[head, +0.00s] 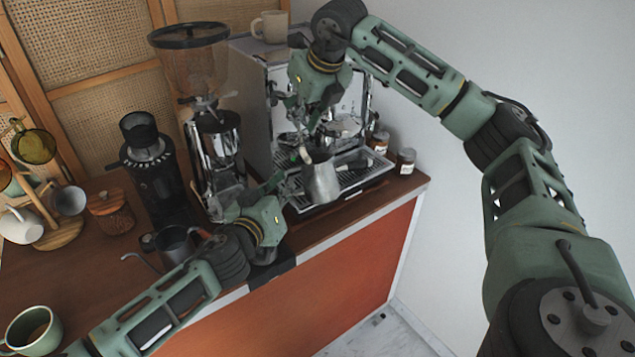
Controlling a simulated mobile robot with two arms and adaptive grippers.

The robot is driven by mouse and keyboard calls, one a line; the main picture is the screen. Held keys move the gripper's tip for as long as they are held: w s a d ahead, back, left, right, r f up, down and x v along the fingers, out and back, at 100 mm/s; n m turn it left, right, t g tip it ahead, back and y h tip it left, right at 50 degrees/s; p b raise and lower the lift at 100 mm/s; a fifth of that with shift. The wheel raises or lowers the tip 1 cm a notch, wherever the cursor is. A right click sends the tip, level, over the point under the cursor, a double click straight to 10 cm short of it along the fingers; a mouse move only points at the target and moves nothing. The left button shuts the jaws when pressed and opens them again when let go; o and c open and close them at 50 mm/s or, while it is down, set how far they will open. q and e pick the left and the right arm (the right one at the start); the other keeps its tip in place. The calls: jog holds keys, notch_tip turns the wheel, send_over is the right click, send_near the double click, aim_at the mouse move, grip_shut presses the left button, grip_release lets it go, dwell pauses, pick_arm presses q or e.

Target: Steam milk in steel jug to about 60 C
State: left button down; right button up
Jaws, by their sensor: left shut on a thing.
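The steel jug (321,181) is at the front of the chrome espresso machine (256,98), over the front of its drip tray (357,180). The jug looks roughly upright. My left gripper (296,170) is shut on the jug from its left side. My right gripper (305,122) is above the jug, close to the machine's front. Its fingers are crowded against machine parts, so I cannot tell whether they are open or touching something. The steam wand cannot be made out clearly, and the milk inside the jug is not visible.
A grinder (212,140) and a black grinder (150,165) stand left of the machine. Small jars (405,161) stand at the right end. A green mug (33,329) is front left. Counter between them is partly clear.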

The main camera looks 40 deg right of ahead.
jog(key=shift+o, duration=0.2)
jog(key=shift+s+d+f, duration=0.1)
jog(key=shift+d+f, duration=0.05)
jog(key=shift+d, duration=0.2)
jog(key=o, duration=0.4)
jog(key=shift+s+d, duration=0.1)
jog(key=shift+s, duration=0.1)
jog(key=shift+r, duration=0.25)
notch_tip(320, 180, up, 2)
jog(key=shift+w+r, duration=0.15)
jog(key=shift+r, duration=2.75)
pick_arm(q)
jog(key=shift+d, duration=0.25)
jog(key=shift+s, duration=0.1)
